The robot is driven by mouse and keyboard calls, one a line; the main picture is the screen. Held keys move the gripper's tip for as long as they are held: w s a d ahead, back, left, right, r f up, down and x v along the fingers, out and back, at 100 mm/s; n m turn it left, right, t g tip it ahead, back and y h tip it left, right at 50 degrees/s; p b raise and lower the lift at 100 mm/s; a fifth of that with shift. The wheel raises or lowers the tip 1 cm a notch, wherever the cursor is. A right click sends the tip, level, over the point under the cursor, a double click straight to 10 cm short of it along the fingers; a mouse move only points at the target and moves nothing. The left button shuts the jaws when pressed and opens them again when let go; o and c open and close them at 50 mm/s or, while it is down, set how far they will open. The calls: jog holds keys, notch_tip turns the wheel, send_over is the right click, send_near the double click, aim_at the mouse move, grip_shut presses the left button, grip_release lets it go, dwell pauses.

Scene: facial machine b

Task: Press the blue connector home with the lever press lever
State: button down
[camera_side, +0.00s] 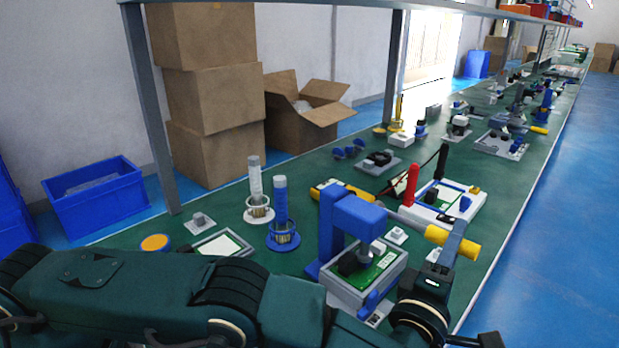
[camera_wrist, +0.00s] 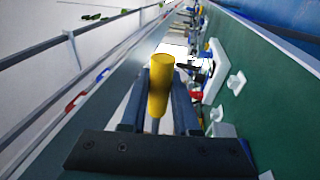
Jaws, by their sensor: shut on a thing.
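The blue lever press (camera_side: 350,214) stands on the green bench, its ram over a green circuit board (camera_side: 384,268) in a grey fixture. Its lever ends in a yellow handle (camera_side: 437,236) at the right. My gripper (camera_side: 456,236) is at this handle. In the wrist view the yellow handle (camera_wrist: 161,75) rises between the two fingers of my gripper (camera_wrist: 158,108), which is shut on it. A small blue part (camera_side: 371,302) shows at the fixture's front. I cannot make out the blue connector under the ram for certain.
Two posts with ring bases (camera_side: 281,210) stand left of the press. A white tray (camera_side: 445,203) with red and black probes lies behind the lever. The bench edge and blue floor (camera_side: 560,230) are at the right. Cardboard boxes (camera_side: 215,95) stand at the back left.

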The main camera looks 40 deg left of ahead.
jog(key=shift+f+m, duration=0.4)
jog(key=shift+f, duration=0.05)
jog(key=c, duration=0.6)
grip_release()
jog(key=shift+c, duration=0.2)
jog(key=shift+s, duration=0.1)
jog(key=shift+v, duration=2.45)
